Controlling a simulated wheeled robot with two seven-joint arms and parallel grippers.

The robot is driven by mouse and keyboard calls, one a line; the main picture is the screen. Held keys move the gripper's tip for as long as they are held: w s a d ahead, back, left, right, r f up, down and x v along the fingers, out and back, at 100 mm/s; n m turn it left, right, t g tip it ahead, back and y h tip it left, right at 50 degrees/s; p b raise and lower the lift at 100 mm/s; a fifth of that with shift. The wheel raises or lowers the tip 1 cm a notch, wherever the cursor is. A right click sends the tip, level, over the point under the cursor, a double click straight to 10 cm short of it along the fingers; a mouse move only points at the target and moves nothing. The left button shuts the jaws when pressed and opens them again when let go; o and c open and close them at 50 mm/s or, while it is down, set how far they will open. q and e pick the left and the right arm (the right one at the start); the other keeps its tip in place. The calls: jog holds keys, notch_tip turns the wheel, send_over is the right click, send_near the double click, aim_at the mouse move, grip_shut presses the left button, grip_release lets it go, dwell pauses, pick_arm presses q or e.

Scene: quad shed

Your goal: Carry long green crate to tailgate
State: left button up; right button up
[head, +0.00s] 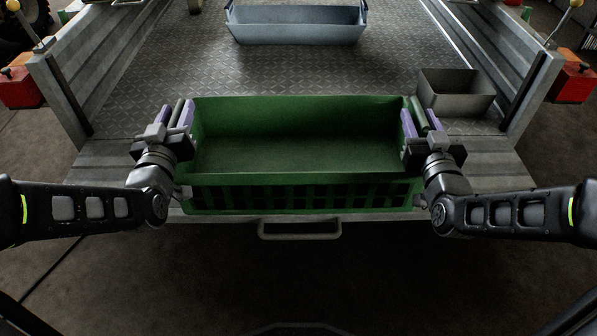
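The long green crate (300,180) is empty and sits level, over or on the front strip of the tailgate (490,175), in the middle of the head view. I cannot tell whether its base touches the tailgate. My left gripper (182,115) is at the crate's left end, its purple fingers on either side of a green handle bar. My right gripper (420,118) is at the right end in the same way, fingers around the other handle bar. Both appear closed on the handles. The crate hides the part of the tailgate below it.
A blue-grey crate (297,28) stands further back on the tread-plate bed (300,70). A small grey metal bin (456,100) stands close to the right gripper. Side walls (95,60) bound the bed. A handle (300,235) juts from the front edge. Red boxes (20,88) flank the bed.

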pick_arm(q)
notch_tip(320, 180, up, 10)
jog(key=shift+f, duration=0.1)
dwell(0.5)
pick_arm(e)
notch_tip(320, 180, up, 10)
dwell(0.5)
dwell(0.3)
